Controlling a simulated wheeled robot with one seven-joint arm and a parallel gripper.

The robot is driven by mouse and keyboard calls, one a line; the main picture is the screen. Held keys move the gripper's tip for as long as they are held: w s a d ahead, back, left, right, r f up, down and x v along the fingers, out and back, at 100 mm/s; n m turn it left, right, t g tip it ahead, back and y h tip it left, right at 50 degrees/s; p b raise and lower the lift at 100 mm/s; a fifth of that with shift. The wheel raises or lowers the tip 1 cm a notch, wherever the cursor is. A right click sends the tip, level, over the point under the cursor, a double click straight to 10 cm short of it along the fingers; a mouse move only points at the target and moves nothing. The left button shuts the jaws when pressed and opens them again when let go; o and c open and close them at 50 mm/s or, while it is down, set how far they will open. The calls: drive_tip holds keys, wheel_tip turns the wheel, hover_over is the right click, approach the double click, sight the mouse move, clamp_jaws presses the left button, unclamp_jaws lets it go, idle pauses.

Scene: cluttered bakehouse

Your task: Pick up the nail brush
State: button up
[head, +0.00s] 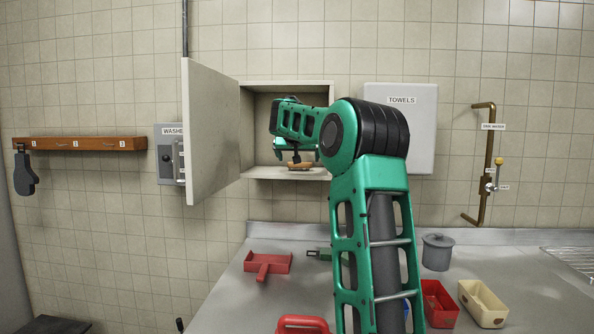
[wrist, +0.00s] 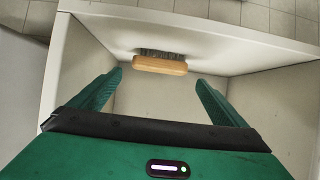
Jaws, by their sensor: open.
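My gripper (head: 294,150) reaches into the cabinet, close to the brush. In the wrist view my gripper (wrist: 160,79) has its two green fingers spread wide, with nothing between them. The brush appears just beyond the fingertips, in the gap between them. Contact cannot be seen.
The cabinet door (head: 212,130) stands open on the left. The cabinet's side walls are close around my gripper. A towel dispenser (head: 401,135) hangs to the right. Below, the steel counter (head: 225,306) carries a red dustpan-like tool (head: 267,263), a grey lidded pot (head: 437,253) and bins.

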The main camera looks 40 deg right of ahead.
sight(300, 167)
drive_tip(key=x, duration=0.4)
drive_tip(key=shift+s+a+f, duration=0.15)
drive_tip(key=shift+f, duration=0.3)
drive_tip(key=shift+w+d+f, duration=0.25)
drive_tip(key=shift+w+d, duration=0.05)
drive_tip(key=shift+d, duration=0.1)
drive_tip(key=shift+c, duration=0.3)
drive_tip(key=c, duration=1.1)
drive_tip(key=shift+o, duration=0.2)
